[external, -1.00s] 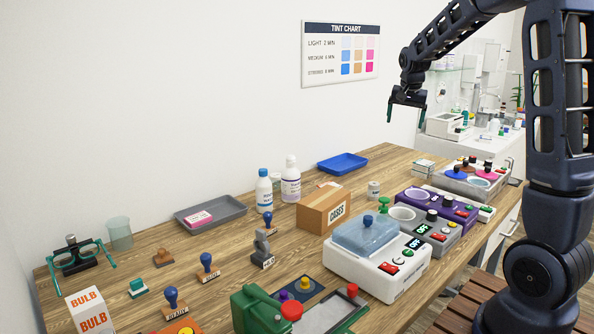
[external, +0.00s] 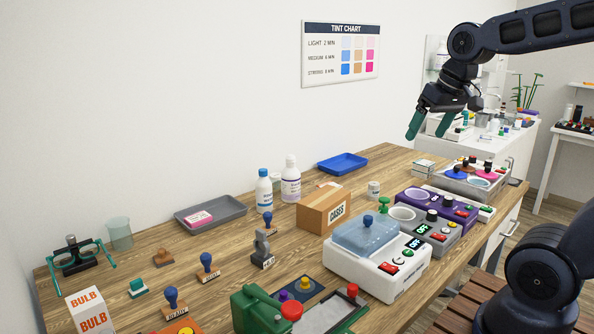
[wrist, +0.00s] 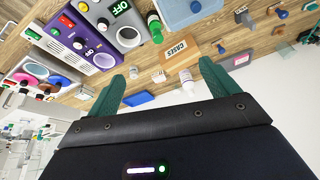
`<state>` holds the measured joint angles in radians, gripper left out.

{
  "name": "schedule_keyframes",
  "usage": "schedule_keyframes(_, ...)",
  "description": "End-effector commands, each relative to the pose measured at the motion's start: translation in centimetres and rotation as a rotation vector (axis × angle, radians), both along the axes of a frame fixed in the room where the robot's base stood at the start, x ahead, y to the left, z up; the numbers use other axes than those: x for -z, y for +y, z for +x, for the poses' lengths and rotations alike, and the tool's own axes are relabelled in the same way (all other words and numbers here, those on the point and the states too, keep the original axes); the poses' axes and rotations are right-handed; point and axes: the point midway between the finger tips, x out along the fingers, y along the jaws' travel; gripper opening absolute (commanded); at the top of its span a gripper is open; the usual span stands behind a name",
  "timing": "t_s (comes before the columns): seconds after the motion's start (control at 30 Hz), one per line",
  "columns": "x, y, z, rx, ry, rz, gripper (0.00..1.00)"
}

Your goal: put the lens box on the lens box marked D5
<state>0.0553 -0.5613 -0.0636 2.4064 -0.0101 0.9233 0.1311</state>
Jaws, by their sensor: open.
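My gripper (external: 430,124) is open and empty, high above the far end of the wooden table in the external view. Its two green fingers stand wide apart in the wrist view (wrist: 161,72). A small pink-and-white box (external: 199,218) lies in the grey tray (external: 238,207); it also shows in the wrist view (wrist: 241,59). A small whitish stack of flat boxes (external: 424,166) stands near the table's back edge. Another small pinkish box (external: 327,184) is partly hidden behind the cardboard CASES box (external: 322,214). I cannot read a D5 mark on any of them.
A blue tray (external: 342,164), two white bottles (external: 290,182) and a small jar (external: 374,189) stand around the CASES box. A white device with a blue lid (external: 375,260) and a purple device (external: 440,208) line the right edge. Stamps crowd the near left.

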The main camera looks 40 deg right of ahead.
Motion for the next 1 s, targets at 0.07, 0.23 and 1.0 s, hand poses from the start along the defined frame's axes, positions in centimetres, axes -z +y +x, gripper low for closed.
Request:
schedule_keyframes(0.07,0.4,1.5,-2.3,-0.066,-0.011,-0.019,0.87)
schedule_keyframes(0.23,1.6,3.5,-5.8,-0.172,-0.021,-0.055,0.87)
schedule_keyframes(1.0,2.3,4.3,-7.5,-0.228,-0.026,-0.077,0.87)
